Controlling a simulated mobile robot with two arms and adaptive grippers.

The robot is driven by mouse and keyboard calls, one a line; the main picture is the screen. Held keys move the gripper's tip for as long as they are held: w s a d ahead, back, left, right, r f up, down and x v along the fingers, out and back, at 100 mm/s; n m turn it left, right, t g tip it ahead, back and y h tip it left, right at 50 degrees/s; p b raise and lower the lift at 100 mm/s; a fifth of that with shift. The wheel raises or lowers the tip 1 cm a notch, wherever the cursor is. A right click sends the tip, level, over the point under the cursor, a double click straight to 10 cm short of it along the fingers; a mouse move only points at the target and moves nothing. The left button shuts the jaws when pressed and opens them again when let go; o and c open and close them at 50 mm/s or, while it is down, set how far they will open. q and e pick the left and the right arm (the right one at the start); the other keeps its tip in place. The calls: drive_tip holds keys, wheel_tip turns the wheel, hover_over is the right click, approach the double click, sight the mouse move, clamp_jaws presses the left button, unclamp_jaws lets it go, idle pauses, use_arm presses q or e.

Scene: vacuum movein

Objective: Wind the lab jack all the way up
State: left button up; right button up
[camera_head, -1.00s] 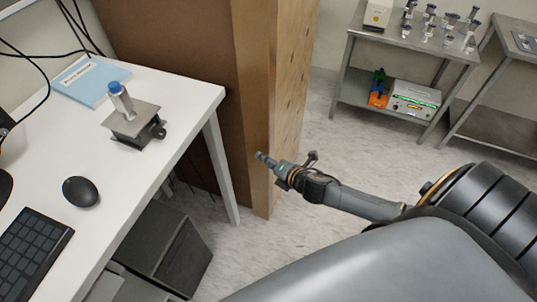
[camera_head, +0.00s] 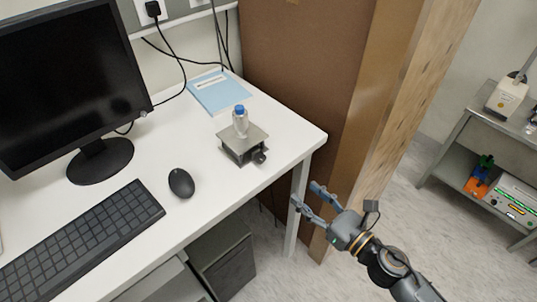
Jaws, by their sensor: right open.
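The lab jack (camera_head: 231,139) stands on the white desk near its right edge. It is low, with a flat metal top plate, and a dark round knob (camera_head: 260,157) on its front right side. A small clear bottle with a blue cap (camera_head: 240,121) stands upright on the top plate. My right gripper (camera_head: 307,196) is open and empty, off the desk's right edge, to the right of and below the jack in the picture, apart from it. My left gripper is not in view.
On the white desk (camera_head: 180,220) are a monitor (camera_head: 66,75), a keyboard (camera_head: 80,243), a mouse (camera_head: 181,183) and a blue booklet (camera_head: 218,91). A brown cabinet (camera_head: 305,70) stands behind the desk's right end. A metal shelf (camera_head: 460,160) is at the far right.

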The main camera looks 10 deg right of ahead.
wheel_tip(320, 180, up, 2)
drive_tip(key=a+n+y, duration=0.1)
drive_tip(key=n, duration=0.1)
drive_tip(key=p, duration=0.5)
approach(263, 160)
drive_tip(key=x, duration=0.7)
drive_tip(key=shift+w+a+r, duration=0.1)
drive_tip(key=shift+r, duration=0.1)
drive_tip(key=shift+w+a, duration=0.4)
drive_tip(key=shift+w, duration=0.05)
